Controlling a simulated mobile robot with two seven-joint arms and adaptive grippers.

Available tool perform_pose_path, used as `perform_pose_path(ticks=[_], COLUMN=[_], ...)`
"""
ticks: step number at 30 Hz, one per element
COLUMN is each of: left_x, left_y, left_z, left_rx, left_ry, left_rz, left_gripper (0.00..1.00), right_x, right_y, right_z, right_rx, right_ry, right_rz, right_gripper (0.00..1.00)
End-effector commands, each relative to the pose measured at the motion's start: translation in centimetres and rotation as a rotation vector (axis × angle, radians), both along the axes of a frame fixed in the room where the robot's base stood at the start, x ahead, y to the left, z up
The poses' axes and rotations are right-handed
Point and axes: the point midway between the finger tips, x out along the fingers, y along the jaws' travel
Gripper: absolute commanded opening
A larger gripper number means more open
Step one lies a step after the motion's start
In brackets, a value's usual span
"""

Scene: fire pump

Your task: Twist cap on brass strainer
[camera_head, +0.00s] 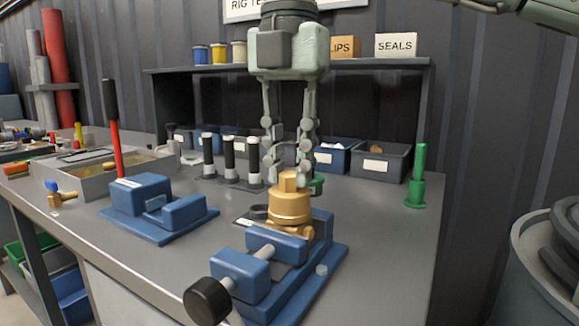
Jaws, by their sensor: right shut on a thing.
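The brass cap (291,206) sits on top of the brass strainer (299,232). The strainer stands upright, clamped in a blue vise (277,246) with a black handle knob at the front of the bench. My right gripper (289,176) comes straight down from above, its fingers closed around the square knob on top of the cap. Whether the cap is seated fully or tilted slightly on the strainer I cannot tell. My left gripper is not in view.
A second blue vise (150,204) stands to the left, with a metal tray (95,178) behind it. Black cylinders (229,160), bins (381,162) and a shelf (380,64) stand behind. A green part (416,180) stands at the right.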

Motion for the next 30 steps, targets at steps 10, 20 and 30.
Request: perform_pose_path(ticks=[10, 20, 30], left_x=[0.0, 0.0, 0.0], left_y=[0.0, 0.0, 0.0], left_z=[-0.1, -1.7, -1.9], left_rx=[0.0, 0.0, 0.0], left_ry=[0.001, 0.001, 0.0], left_rz=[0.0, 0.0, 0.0], left_gripper=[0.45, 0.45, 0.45], right_x=[0.0, 0.0, 0.0], right_y=[0.0, 0.0, 0.0], right_z=[0.1, -0.2, 0.1], right_rx=[0.0, 0.002, 0.002], right_ry=[-0.001, -0.003, -0.002], right_rz=[-0.026, -0.345, -0.473], right_gripper=[0.0, 0.0, 0.0])
